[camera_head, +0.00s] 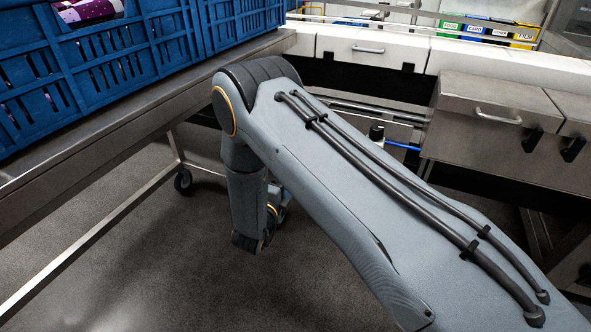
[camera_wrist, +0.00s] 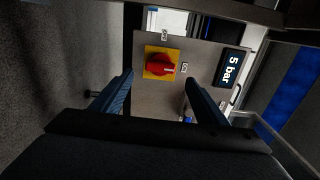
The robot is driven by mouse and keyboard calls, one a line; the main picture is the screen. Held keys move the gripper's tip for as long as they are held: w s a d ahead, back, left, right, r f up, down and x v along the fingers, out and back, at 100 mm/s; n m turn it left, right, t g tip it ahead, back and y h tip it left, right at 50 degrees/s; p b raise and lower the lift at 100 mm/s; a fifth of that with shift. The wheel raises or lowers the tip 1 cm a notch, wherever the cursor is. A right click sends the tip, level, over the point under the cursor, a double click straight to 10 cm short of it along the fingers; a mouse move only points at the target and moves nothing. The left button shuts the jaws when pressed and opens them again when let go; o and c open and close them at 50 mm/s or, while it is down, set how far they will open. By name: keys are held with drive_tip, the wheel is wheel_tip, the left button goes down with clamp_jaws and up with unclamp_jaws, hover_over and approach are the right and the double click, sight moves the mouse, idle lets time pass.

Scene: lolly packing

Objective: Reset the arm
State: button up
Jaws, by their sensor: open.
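My arm crosses the head view from the lower right to the middle and bends down there; my gripper's fingertips cannot be made out in that view. In the wrist view my gripper (camera_wrist: 160,82) is open, its two fingers well apart with nothing between them. Beyond the fingers is a grey panel with a red rotary switch (camera_wrist: 160,66) on a yellow plate and a dark "5 bar" display (camera_wrist: 231,67). I cannot tell whether a finger touches the panel.
Blue crates (camera_head: 130,60) stand on a wheeled metal table (camera_head: 110,122) at the left, one with purple packs inside. A machine with metal covers (camera_head: 485,115) lies at the back right. Colour-labelled bins (camera_head: 487,28) stand behind it. Grey floor (camera_head: 150,265) is open at the lower left.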

drive_tip(key=shift+s+a, duration=0.2)
drive_tip(key=shift+s, duration=0.5)
drive_tip(key=shift+w, duration=0.1)
